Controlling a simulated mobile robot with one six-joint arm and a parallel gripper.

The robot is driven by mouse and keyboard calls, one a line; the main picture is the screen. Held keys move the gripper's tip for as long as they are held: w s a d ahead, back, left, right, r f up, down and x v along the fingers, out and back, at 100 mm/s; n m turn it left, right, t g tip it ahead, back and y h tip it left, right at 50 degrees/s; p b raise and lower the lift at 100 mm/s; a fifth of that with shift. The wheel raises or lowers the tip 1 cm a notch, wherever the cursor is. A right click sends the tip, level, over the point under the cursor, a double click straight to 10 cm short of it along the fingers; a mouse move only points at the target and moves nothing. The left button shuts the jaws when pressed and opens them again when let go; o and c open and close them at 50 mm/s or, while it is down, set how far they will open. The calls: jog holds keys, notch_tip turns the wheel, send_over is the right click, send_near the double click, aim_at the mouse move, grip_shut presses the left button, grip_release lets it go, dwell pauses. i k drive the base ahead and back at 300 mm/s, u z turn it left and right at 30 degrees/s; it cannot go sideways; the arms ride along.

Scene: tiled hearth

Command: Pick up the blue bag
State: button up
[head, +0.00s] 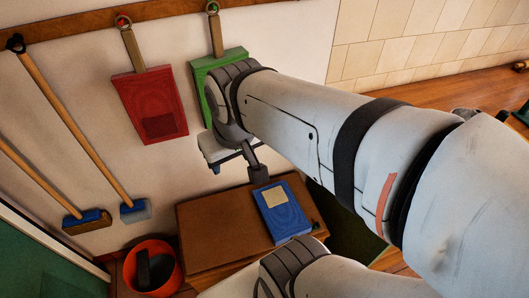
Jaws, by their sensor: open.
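The blue bag (281,216) is a flat blue piece with a beige patch, lying on a brown wooden bench (205,228) in the lower middle of the head view. My gripper (258,174) points down just above the bag's upper left edge. It is open, and I see nothing held in it. Only part of its dark finger end shows, and the arm hides the rest. I cannot tell whether the fingertip touches the bag.
A red bag (147,98) and a green bag (233,57) hang from a wooden wall rail (75,24). Brooms (88,145) lean at the left. An orange bucket (172,284) with dark contents stands left of the bench. The bench's left part is clear.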

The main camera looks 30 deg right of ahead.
aim_at(285, 219)
jog(key=z, duration=0.1)
jog(key=k, duration=1.45)
jog(key=z, duration=0.8)
jog(key=i, duration=1)
jog(key=z, duration=0.05)
